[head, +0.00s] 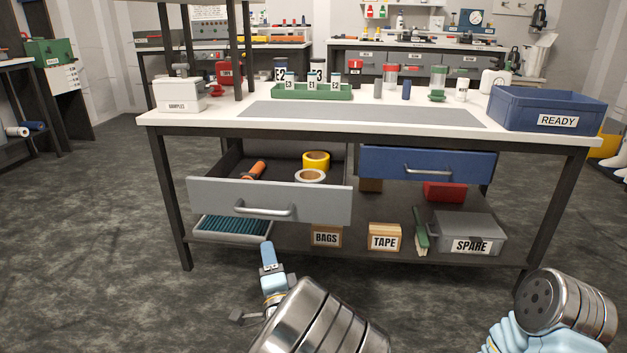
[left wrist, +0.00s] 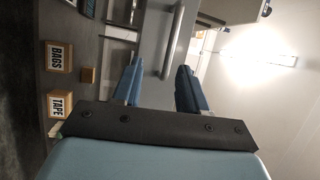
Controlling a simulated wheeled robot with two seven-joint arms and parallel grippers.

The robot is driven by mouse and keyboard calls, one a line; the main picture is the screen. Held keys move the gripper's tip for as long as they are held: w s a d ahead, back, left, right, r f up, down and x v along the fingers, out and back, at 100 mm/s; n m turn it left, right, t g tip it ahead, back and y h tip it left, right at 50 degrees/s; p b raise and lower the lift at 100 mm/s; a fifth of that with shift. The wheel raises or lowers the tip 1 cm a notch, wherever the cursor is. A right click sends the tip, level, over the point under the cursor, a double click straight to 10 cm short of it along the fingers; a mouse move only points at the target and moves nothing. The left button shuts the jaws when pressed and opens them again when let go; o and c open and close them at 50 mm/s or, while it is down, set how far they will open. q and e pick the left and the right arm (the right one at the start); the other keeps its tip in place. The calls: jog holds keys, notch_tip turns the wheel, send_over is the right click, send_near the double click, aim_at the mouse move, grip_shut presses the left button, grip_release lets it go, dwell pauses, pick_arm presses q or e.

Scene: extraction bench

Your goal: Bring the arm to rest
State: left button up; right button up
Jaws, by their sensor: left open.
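My left gripper (head: 267,258) is low in front of the bench, below the open grey drawer (head: 225,203). In the left wrist view its two blue fingers (left wrist: 160,88) stand apart with nothing held between them. The grey drawer's front and handle (left wrist: 172,45) show beyond the fingers, and the gripper looks clear of the handle. My right arm (head: 565,305) shows at the lower right of the head view, but its gripper is out of the picture.
The grey drawer holds an orange-handled tool (head: 253,171), a yellow tape roll (head: 316,160) and a pale roll (head: 310,176). The blue drawer (head: 427,164) is beside it. Boxes marked BAGS (head: 326,237), TAPE (head: 384,237) and SPARE (head: 470,238) sit on the lower shelf.

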pick_arm(q)
jog(key=s+a+f+n+g+h+p, duration=0.1)
jog(key=s+a+f+n+g, duration=0.15)
jog(key=f, duration=0.65)
jog(key=s+a+f+n+g+h+p, duration=0.15)
jog(key=f+g, duration=0.25)
jog(key=f, duration=0.4)
jog(key=s+f+n+g+h+p, duration=0.1)
jog(key=s+f+n+g+h, duration=0.3)
jog(key=s+f, duration=0.5)
jog(key=s+d+f+n+g+h+p, duration=0.1)
jog(key=s+d+f+n+g+h, duration=0.1)
jog(key=s, duration=0.4)
jog(key=s+d+f+n+g+h, duration=0.1)
jog(key=s+d+n+g+h, duration=0.1)
jog(key=s+d+n+g, duration=0.2)
jog(key=s+d+g, duration=0.1)
jog(key=s+d, duration=0.1)
jog(key=s, duration=0.1)
jog(key=shift+f+n+h+p, duration=0.3)
jog(key=shift+f+h+p, duration=0.05)
